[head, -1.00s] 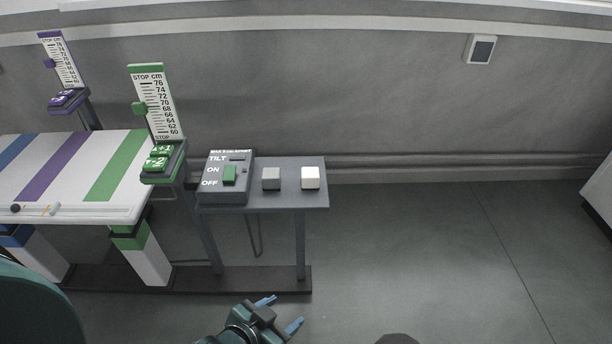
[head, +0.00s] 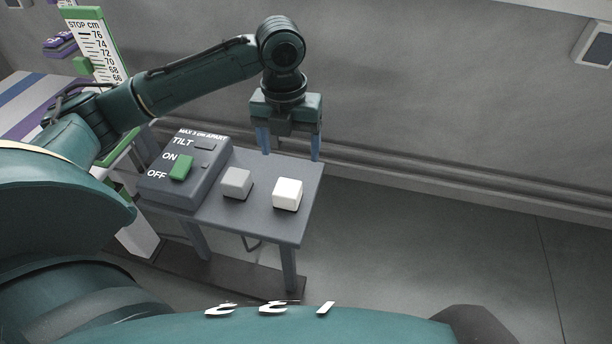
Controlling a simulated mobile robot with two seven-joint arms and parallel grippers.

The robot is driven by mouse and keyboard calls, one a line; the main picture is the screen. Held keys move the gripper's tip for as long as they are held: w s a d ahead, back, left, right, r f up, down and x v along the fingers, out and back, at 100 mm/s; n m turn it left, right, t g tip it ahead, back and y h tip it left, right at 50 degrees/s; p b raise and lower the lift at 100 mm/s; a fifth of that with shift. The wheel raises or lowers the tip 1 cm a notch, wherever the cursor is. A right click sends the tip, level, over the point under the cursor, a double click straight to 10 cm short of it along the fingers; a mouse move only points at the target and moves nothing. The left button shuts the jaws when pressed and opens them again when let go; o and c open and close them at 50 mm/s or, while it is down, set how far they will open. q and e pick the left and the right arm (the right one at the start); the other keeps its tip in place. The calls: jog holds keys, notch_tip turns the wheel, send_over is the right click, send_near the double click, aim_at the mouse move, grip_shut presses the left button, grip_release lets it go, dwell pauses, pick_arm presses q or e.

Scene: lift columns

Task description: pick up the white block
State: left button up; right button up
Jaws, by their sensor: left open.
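The white block (head: 287,194) sits on the right part of a small grey side table (head: 262,226). My left gripper (head: 291,156) is open and empty, its two blue fingers pointing down. In the picture it shows just above and behind the white block, apart from it; its exact height over the table is hard to tell. My right gripper is not in view.
A grey block (head: 236,183) sits left of the white block. A control box (head: 184,170) with a green switch, marked TILT, ON and OFF, stands on the table's left end. A green height scale (head: 95,50) stands farther left. The floor at right is clear.

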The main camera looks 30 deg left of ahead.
pick_arm(q)
jog(key=b, duration=0.1)
send_over(288, 187)
jog(key=shift+m, duration=0.3)
jog(key=f, duration=0.6)
jog(key=shift+s+d+f, duration=0.15)
jog(key=shift+d+f, duration=0.05)
jog(key=shift+f, duration=0.2)
jog(key=shift+a+f+b, duration=0.15)
jog(key=shift+f+b, duration=0.1)
jog(key=shift+f, duration=1.25)
jog(key=shift+a+f+b, duration=0.1)
jog(key=shift+f+b, duration=0.15)
jog(key=shift+f, duration=1.25)
grip_shut()
jog(key=shift+r, duration=0.2)
